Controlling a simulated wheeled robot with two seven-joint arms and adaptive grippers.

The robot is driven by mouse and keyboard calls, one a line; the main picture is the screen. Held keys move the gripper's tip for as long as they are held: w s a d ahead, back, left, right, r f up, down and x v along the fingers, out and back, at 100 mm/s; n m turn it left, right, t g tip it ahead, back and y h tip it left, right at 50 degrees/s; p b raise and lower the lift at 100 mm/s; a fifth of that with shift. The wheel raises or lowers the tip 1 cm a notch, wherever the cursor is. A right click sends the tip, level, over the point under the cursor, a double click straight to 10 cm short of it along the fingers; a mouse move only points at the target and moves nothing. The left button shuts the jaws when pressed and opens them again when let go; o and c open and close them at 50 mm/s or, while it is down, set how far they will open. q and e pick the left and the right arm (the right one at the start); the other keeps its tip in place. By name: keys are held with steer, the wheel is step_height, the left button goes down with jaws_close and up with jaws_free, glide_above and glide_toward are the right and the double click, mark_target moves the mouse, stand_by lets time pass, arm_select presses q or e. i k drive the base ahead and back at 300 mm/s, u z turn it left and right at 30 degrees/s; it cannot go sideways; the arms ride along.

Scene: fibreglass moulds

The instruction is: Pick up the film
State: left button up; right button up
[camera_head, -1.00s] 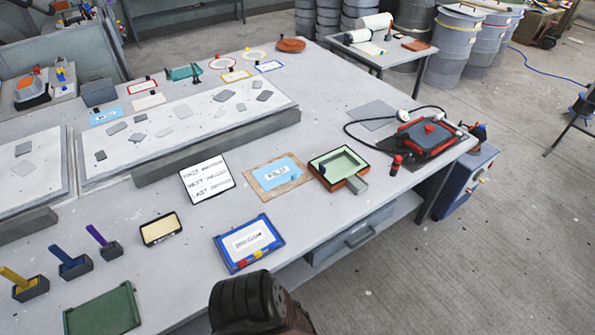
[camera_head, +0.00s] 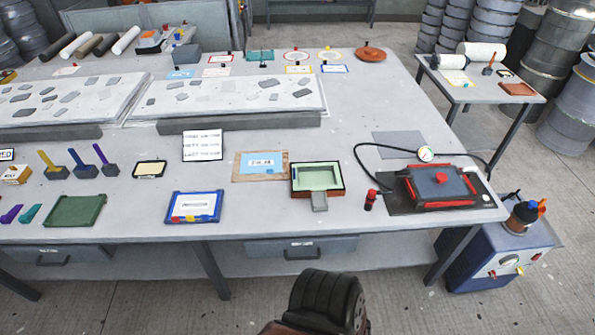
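A light blue sheet (camera_head: 263,163) with a white label lies flat on a brown board (camera_head: 241,176) near the middle of the table. It looks like the film, but the small lettering is hard to read. A green-lined mould tray (camera_head: 318,177) stands just right of it. Neither of my grippers shows in the head view. Only a dark ribbed part of my own body shows at the bottom, in front of the table and well apart from the sheet.
A red-and-black clamped box (camera_head: 436,186) with a gauge and hose stands on the right of the table (camera_head: 375,215). A white text card (camera_head: 203,145) stands behind left of the sheet. A blue-framed tray (camera_head: 194,206) lies in front left. A blue machine (camera_head: 497,256) stands on the floor at right.

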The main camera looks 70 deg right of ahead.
mark_target(270, 162)
steer(key=k, duration=0.4)
steer(key=z, duration=0.65)
